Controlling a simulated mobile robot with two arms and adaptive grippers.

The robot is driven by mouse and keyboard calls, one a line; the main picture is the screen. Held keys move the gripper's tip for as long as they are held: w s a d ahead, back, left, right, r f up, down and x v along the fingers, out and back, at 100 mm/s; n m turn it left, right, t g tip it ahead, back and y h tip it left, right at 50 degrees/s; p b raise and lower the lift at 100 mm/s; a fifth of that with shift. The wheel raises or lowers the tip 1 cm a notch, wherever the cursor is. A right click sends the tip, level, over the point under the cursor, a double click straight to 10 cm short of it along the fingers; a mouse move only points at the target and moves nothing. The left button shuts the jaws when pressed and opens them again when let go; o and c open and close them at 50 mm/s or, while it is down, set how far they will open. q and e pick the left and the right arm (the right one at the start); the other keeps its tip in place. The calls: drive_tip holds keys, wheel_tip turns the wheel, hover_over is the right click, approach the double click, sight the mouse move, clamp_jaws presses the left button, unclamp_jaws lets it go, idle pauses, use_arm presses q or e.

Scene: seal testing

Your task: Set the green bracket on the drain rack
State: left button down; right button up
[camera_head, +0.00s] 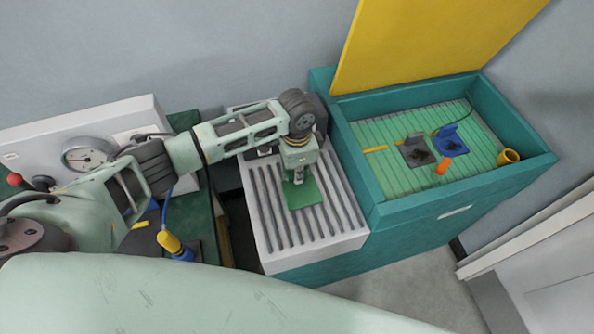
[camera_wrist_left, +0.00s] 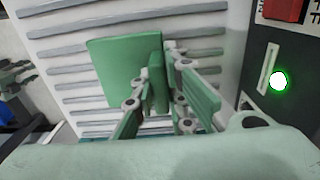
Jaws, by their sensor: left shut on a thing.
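The green bracket (camera_head: 309,195) is a flat plate with an upright rib. My left gripper (camera_head: 297,178) points down and is shut on the bracket. In the left wrist view, the gripper's fingers (camera_wrist_left: 165,85) close around the rib, and the bracket's plate (camera_wrist_left: 115,68) lies flat along the slats. The bracket is over the middle of the white slatted drain rack (camera_head: 342,212). Whether its underside touches the slats I cannot tell. My right gripper is not in view.
Right of the rack, a teal tank (camera_head: 400,212) with a raised yellow lid (camera_head: 430,40) holds a grey bracket (camera_head: 416,152), a blue bracket (camera_head: 453,138) and an orange piece (camera_head: 444,165). A pressure gauge (camera_head: 88,156) is at left. A lit green button (camera_wrist_left: 278,81) shows in the wrist view.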

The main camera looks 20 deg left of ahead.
use_arm(q)
drive_tip(key=shift+f, duration=0.35)
idle(0.4)
drive_tip(key=c, duration=1.7)
unclamp_jaws()
drive_tip(key=shift+c, duration=0.2)
drive_tip(key=shift+o, duration=0.3)
drive_tip(key=shift+f, duration=0.1)
wheel_tip(320, 180, up, 6)
drive_tip(key=p, duration=0.7)
